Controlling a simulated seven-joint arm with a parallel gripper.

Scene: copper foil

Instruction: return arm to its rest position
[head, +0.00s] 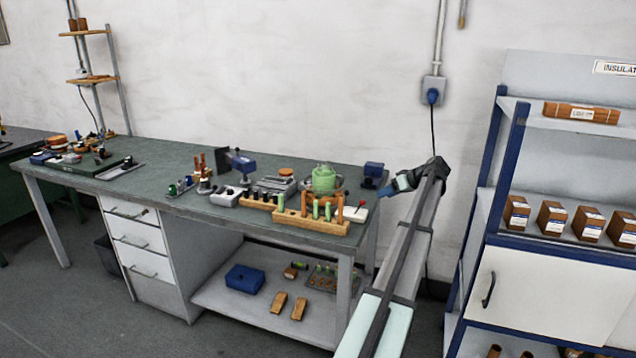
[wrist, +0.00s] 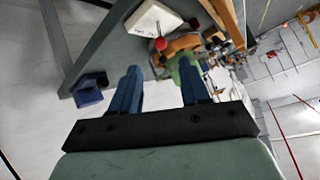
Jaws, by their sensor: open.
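My arm (head: 405,245) reaches up from the bottom of the head view, in front of the gap between the workbench and the blue shelf rack. My gripper (head: 385,190) is at the bench's right end, pointing left. In the wrist view its two blue fingers (wrist: 158,85) stand apart with nothing between them that they hold. The bench corner, a white box with a red knob (wrist: 155,20) and a green item (wrist: 187,72) show beyond the fingers. The exact gap between gripper and bench edge is hard to tell.
The grey-green workbench (head: 150,178) carries a wooden rack (head: 310,224), a green pot (head: 324,180) and several small tools. A blue shelf rack (head: 510,160) with boxes stands close on the right.

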